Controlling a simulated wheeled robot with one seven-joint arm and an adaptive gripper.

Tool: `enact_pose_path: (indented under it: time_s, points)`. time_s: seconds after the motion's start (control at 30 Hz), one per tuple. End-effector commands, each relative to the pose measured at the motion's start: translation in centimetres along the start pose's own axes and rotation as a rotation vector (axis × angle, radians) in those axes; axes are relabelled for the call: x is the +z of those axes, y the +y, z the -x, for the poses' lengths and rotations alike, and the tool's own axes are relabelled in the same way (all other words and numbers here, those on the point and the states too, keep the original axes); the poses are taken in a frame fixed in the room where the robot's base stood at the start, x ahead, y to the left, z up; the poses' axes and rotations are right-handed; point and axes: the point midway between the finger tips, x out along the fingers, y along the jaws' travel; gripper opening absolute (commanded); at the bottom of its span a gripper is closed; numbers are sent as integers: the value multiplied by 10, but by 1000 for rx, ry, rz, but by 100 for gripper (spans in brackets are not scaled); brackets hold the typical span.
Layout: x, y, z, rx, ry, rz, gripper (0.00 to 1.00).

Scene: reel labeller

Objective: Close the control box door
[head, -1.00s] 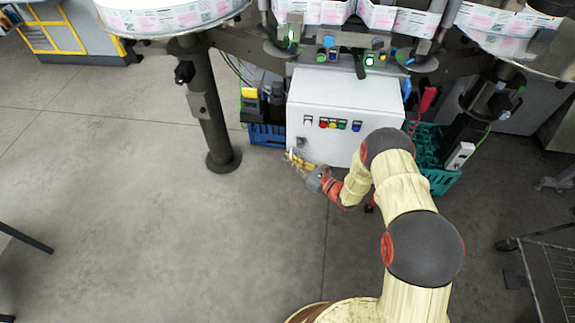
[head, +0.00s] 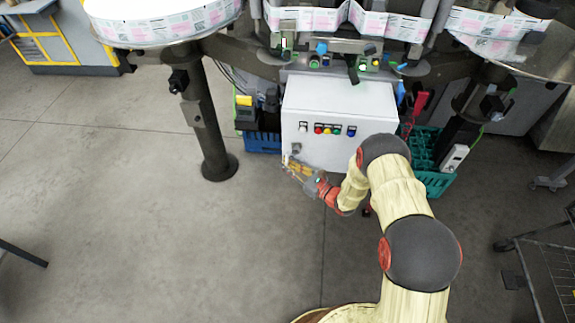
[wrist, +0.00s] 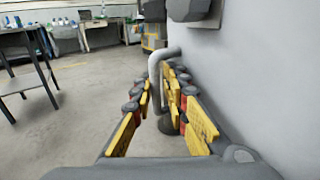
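The control box (head: 338,105) is a white cabinet under the machine, with a row of coloured buttons on its front. I cannot tell from the head view whether its door stands slightly ajar. A small grey handle (head: 296,148) sits at the door's lower left. My gripper (head: 290,166) is just below and left of that handle. In the wrist view my gripper (wrist: 163,118) is open, with yellow finger pads apart. A bent grey bar (wrist: 156,66), seemingly the handle, rises beyond and between the fingers. The pale door face (wrist: 265,75) fills the right side.
A dark machine leg (head: 205,125) stands left of the box. A blue crate (head: 262,142) and a green crate (head: 433,178) flank it. A wire cart (head: 545,265) is at the lower right.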

Motion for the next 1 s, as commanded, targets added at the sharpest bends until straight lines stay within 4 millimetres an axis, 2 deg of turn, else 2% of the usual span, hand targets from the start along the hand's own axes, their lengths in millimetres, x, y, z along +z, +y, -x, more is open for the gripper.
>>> enact_pose_path:
  time_s: [0.17, 0.5, 0.7, 1.0]
  points:
    - [0, -2, 13, -4, 0, 1, 13]
    - [0, -2, 80, -6, 0, -1, 13]
    - [0, -2, 109, -4, 0, 0, 13]
    - [0, -1, 121, -2, -1, 0, 13]
